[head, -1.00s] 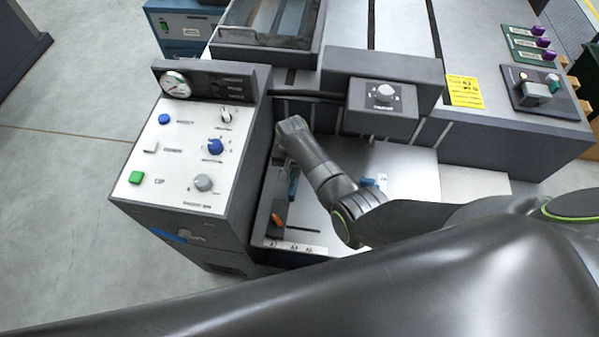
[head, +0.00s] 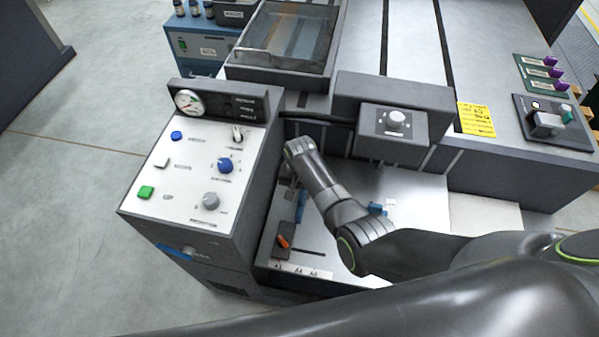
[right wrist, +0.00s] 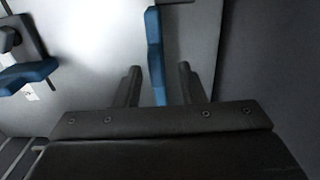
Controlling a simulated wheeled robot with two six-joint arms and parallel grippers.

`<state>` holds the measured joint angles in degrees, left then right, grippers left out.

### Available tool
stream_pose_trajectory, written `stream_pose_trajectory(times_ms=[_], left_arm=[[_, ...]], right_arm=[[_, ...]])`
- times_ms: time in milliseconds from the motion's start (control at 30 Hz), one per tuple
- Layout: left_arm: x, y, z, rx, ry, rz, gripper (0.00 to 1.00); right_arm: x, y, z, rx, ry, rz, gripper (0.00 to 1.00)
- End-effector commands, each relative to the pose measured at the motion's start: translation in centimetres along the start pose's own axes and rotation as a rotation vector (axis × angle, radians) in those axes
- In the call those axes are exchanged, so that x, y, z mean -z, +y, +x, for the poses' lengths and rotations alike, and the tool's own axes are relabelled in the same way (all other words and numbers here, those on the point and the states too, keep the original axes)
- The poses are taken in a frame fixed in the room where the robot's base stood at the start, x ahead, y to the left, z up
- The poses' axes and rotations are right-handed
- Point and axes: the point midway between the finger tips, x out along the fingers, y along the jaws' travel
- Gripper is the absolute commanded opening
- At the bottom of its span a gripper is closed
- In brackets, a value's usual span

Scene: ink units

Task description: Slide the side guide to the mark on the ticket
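A blue guide (head: 301,206) stands at the left of the metal feed tray (head: 330,225); it also shows as an upright blue bar in the right wrist view (right wrist: 155,55). My right gripper (right wrist: 160,82) is open, one finger on each side of this bar, with visible gaps. In the head view my right wrist mostly hides the fingers. A second blue piece (head: 376,208) is farther right on the tray, and shows at the left in the right wrist view (right wrist: 28,75). The yellow ticket (head: 476,119) lies on the machine top; its writing is too small to read. My left gripper is out of view.
A size strip (head: 303,271) marked A3, A4, A5 runs along the tray's front edge, near an orange lever (head: 283,241). A control console (head: 195,175) walls the left side. A box with a knob (head: 393,130) overhangs the tray's back.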

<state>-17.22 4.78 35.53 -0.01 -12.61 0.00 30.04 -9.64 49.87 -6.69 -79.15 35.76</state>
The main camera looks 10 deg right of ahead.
Motion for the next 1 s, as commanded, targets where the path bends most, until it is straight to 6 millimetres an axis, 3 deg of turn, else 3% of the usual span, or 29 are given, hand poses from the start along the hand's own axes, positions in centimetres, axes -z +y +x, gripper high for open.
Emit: stream_pose_trajectory(times_ms=[300, 700, 1000], left_arm=[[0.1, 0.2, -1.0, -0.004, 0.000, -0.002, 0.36], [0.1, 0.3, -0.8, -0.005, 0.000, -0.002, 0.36], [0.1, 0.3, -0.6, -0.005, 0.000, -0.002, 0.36]], right_arm=[[0.0, -0.1, -5.4, 0.003, 0.003, 0.001, 0.36], [0.1, -0.2, -13.4, 0.004, 0.004, 0.000, 0.36], [0.0, -0.2, -16.4, 0.002, 0.001, 0.000, 0.36]])
